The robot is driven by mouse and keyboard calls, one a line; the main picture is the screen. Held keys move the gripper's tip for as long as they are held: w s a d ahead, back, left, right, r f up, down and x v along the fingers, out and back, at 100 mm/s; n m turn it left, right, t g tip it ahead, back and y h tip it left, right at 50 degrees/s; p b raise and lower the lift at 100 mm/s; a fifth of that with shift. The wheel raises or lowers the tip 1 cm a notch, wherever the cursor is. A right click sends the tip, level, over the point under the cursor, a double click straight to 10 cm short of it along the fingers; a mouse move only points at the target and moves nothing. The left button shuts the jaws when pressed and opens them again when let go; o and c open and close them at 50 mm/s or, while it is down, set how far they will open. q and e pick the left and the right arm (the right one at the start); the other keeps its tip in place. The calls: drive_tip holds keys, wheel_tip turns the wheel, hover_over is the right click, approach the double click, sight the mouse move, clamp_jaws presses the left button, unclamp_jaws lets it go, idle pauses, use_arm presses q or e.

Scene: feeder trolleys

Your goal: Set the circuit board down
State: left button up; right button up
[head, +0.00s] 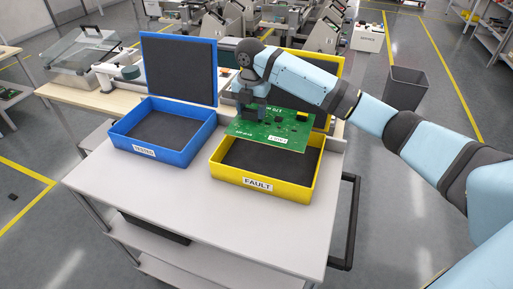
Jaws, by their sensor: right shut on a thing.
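My right gripper (256,118) comes in from the right and is shut on the left part of a green circuit board (268,133). The board has a white label and a yellow part on it. It is held roughly level above the back half of the yellow tray (218,174), which is labelled FAULT. The board hides part of the tray's inside. The dark lining that shows in the yellow tray is bare. The blue tray (194,148), labelled TESTED, stands to the left and its dark lining is empty. My left gripper is not in view.
Both trays stand on a light grey trolley (150,195) with a black handle (345,225) at the right. Upright blue (180,67) and yellow-framed panels rise behind the trays. A wooden bench lies behind, and a dark bin (405,90) stands at the back right.

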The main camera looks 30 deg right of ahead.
hover_over(252, 155)
wheel_tip(252, 155, down, 10)
drive_tip(key=shift+f+p, duration=0.2)
drive_tip(key=shift+p, duration=0.25)
wheel_tip(252, 155, down, 4)
drive_tip(key=shift+r, duration=0.15)
drive_tip(key=shift+f, duration=0.4)
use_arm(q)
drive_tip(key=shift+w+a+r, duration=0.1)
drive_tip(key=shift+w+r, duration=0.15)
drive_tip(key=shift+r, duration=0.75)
use_arm(e)
drive_tip(key=o, duration=1.1)
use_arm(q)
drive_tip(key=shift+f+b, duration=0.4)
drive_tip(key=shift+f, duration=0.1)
use_arm(e)
wheel_tip(252, 155, up, 12)
drive_tip(key=shift+r, duration=0.1)
